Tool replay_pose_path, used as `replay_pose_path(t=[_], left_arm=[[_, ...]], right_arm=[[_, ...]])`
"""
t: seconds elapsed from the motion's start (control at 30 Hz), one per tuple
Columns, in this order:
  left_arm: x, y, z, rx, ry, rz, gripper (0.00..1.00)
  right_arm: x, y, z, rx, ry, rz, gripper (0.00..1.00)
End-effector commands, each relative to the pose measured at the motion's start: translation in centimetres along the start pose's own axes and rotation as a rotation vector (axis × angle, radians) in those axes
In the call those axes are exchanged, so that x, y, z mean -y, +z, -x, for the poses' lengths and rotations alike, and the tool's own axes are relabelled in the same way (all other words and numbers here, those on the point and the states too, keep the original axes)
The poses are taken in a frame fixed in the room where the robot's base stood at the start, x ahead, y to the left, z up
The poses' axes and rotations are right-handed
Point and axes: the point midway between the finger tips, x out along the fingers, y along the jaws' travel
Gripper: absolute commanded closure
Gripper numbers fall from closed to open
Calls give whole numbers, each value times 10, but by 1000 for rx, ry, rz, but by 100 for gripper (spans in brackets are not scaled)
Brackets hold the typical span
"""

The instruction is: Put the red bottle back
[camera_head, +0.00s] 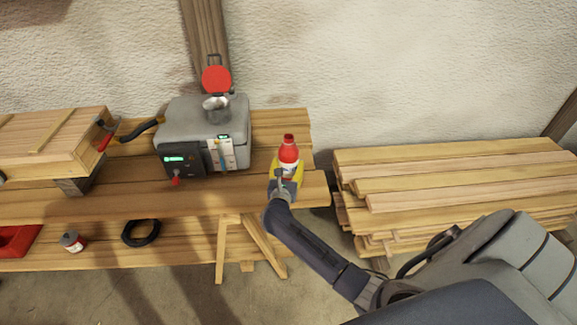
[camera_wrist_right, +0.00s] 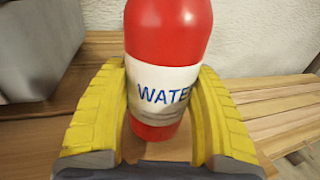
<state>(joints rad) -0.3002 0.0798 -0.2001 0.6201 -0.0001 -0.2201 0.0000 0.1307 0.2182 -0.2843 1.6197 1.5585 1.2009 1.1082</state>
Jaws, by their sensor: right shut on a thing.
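The red bottle (camera_head: 289,152) stands upright at the right end of the wooden bench. It has a white label. In the right wrist view the red bottle (camera_wrist_right: 168,40) fills the middle, and its label reads "WATE", with the rest cut off by a finger. My right gripper (camera_head: 286,172) has yellow fingers shut around the bottle, one on each side at label height, as the right wrist view shows (camera_wrist_right: 165,95). The bottle's base looks to be at or close to the bench top; I cannot tell if it touches. My left gripper is not in view.
A grey machine (camera_head: 203,135) with a red round cap stands left of the bottle. A wooden box (camera_head: 55,145) is at the far left. A black coil (camera_head: 141,233) and a can (camera_head: 72,241) lie on the lower shelf. Stacked planks (camera_head: 450,180) lie right.

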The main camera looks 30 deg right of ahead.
Motion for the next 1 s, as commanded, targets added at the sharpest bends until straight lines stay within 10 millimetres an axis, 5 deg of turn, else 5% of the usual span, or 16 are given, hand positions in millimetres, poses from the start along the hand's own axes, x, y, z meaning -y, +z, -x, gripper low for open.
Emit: replay_pose_path(t=[0.17,0.2,0.4,0.73,1.0], left_arm=[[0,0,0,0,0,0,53],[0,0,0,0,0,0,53],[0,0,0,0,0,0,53],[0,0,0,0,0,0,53],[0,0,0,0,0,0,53]], right_arm=[[0,-3,0,0,0,1,75],[0,-4,0,-1,0,1,38],[0,-3,0,0,0,1,17],[0,1,1,0,0,-2,17],[0,-1,40,-3,2,-2,17]])
